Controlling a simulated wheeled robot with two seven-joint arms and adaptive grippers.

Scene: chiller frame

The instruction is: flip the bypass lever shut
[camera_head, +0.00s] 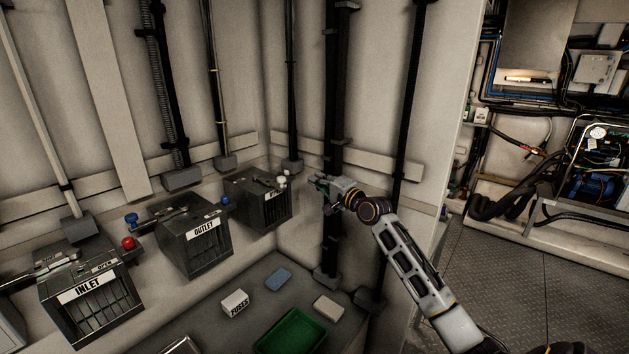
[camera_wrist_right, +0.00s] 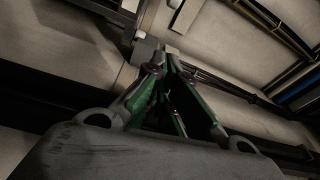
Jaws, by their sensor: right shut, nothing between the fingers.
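A dark box (camera_head: 258,203) stands third in the row in the head view, right of the INLET and OUTLET boxes. Its label is partly readable, so I cannot confirm the word bypass. A lever (camera_head: 262,184) with a pale knob (camera_head: 282,183) lies along its top. My right gripper (camera_head: 318,185) is just right of that knob, apart from it, shut and empty. In the wrist view the green-padded fingers (camera_wrist_right: 160,72) point at a pale block (camera_wrist_right: 147,46); I cannot tell whether it is the knob.
Dark vertical pipes (camera_head: 335,130) stand close behind my right gripper. Below lie a FUSES box (camera_head: 235,303) and a green tray (camera_head: 292,333).

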